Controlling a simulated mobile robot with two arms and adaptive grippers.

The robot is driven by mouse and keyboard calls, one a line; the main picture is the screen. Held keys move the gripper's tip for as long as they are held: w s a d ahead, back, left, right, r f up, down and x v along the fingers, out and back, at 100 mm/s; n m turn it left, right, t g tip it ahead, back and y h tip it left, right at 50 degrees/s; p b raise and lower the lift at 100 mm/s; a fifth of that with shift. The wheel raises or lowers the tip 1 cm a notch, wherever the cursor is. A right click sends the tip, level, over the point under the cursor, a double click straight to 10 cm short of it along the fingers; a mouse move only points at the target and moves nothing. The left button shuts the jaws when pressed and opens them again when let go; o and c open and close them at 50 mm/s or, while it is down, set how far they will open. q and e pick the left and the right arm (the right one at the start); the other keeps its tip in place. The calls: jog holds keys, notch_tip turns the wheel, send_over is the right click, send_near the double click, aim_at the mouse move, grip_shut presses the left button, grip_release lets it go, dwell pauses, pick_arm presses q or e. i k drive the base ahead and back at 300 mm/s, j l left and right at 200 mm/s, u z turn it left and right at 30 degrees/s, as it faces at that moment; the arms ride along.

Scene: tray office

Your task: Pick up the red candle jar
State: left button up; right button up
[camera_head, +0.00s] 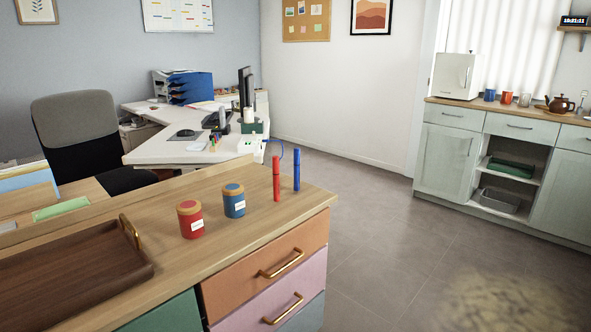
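The red candle jar (190,222) stands upright on the wooden cabinet top, with a tan lid and a white label. A similar blue candle jar (234,203) stands just to its right and slightly farther back, apart from it. Neither of my grippers is in view. Nothing hides the front of the red jar.
A dark wooden tray (78,270) with brass handles lies left of the jars. A red marker (276,180) and a blue marker (297,170) stand upright to their right. The cabinet top (262,226) is clear in front of the markers. Floor (400,260) is open to the right.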

aim_at(190, 218)
jog(key=u, duration=0.35)
jog(key=i+l+u, duration=0.15)
jog(key=u, duration=0.2)
jog(key=i+l+u, duration=0.15)
jog(key=l+u, duration=0.25)
jog(key=i+l+u, duration=0.1)
jog(key=l+u, duration=0.25)
jog(key=j, duration=0.1)
